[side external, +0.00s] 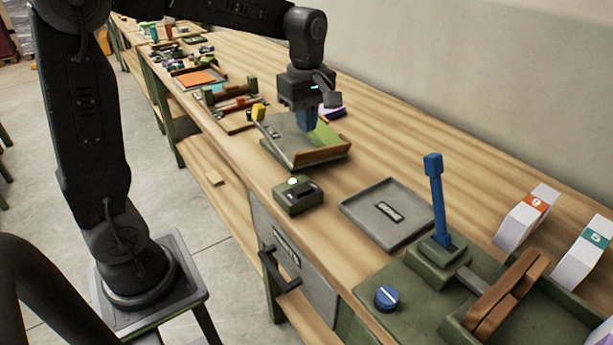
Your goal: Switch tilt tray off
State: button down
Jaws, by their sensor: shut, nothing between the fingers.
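The tilt tray (285,137) is a grey, shallow tray with a wooden lip at its front right; it sits tilted on the bench. A lever with a yellow knob (258,112) stands at its left side. My gripper (306,128), with blue fingers, points down over the tray; the fingers are shut and empty. I cannot tell whether the fingertips touch the tray. A green patch shows in the tray beside them. A small green box (297,200) with a lit pale lamp and a dark switch sits in front of the tray; the switch position is too small to tell.
A flat grey tray (386,213) lies right of the green box. Nearer stand a blue upright lever (436,200), a blue knob (387,298) and a wooden-handled piece (507,295). White numbered blocks (527,218) stand at right. Tools and an orange sheet (198,78) lie farther back.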

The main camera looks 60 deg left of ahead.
aim_at(301, 188)
notch_tip(301, 188, down, 14)
dwell(0.6)
jog(key=shift+f, duration=0.25)
jog(key=shift+s, duration=0.1)
jog(key=shift+s+r, duration=0.35)
jog(key=shift+s, duration=0.3)
notch_tip(301, 188, up, 14)
jog(key=w, duration=0.1)
jog(key=shift+w, duration=0.35)
dwell(0.3)
